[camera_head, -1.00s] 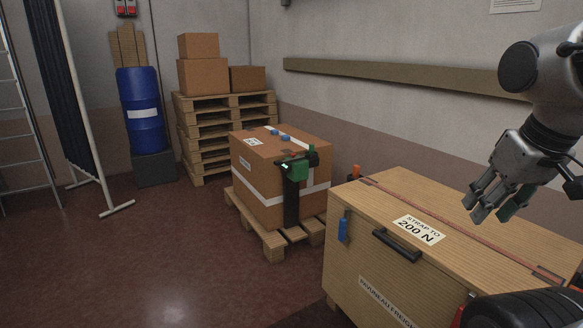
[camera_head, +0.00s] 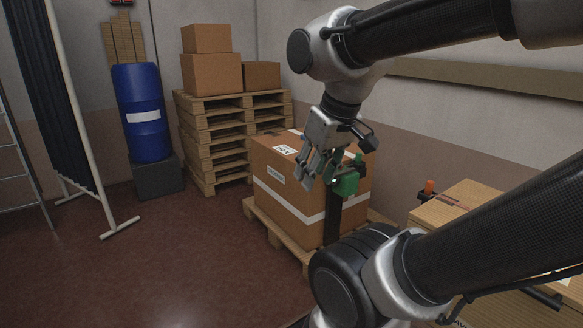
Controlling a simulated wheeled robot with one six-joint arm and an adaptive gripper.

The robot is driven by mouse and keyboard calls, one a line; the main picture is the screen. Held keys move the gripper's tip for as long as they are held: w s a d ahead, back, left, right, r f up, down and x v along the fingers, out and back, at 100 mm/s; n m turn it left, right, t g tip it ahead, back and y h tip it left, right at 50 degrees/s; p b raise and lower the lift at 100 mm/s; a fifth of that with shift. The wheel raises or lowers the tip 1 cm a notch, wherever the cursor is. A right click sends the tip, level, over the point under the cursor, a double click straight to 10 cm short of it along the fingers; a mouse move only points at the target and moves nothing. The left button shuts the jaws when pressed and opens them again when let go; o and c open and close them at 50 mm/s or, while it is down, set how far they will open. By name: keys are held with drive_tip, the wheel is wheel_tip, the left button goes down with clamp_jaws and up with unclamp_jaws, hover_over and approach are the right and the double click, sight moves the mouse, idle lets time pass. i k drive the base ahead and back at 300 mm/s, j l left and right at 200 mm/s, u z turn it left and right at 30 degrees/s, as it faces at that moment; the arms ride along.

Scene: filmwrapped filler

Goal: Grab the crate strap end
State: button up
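The wooden crate (camera_head: 474,191) is at the right, mostly covered by my arm. Part of its reddish strap (camera_head: 447,202) shows on the top near the far left edge. A small orange piece (camera_head: 430,187) stands up beside it. I cannot make out a loose strap end; the crate's front and most of its top are hidden. My gripper (camera_head: 316,178) points down, in front of the taped cardboard box and left of the crate. Its fingers look parted, with nothing seen between them, well apart from the crate strap.
The taped cardboard box (camera_head: 290,205) sits on a low pallet (camera_head: 262,226), with a green strapping tool (camera_head: 346,184) on its side. Stacked pallets (camera_head: 210,147), a blue drum (camera_head: 142,117) and a folding screen (camera_head: 66,100) stand behind.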

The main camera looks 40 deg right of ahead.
sight(429, 184)
drive_tip(key=i+z, duration=0.25)
drive_tip(key=i, duration=0.3)
drive_tip(key=i+j+z, duration=0.25)
drive_tip(key=i, duration=0.35)
drive_tip(key=i+l+z, duration=0.1)
drive_tip(key=i+z, duration=0.15)
drive_tip(key=z, duration=0.2)
drive_tip(key=i+z, duration=0.2)
drive_tip(key=z, duration=0.3)
drive_tip(key=i+z, duration=0.25)
drive_tip(key=z, duration=0.2)
drive_tip(key=i+z, duration=0.5)
drive_tip(key=z, duration=0.25)
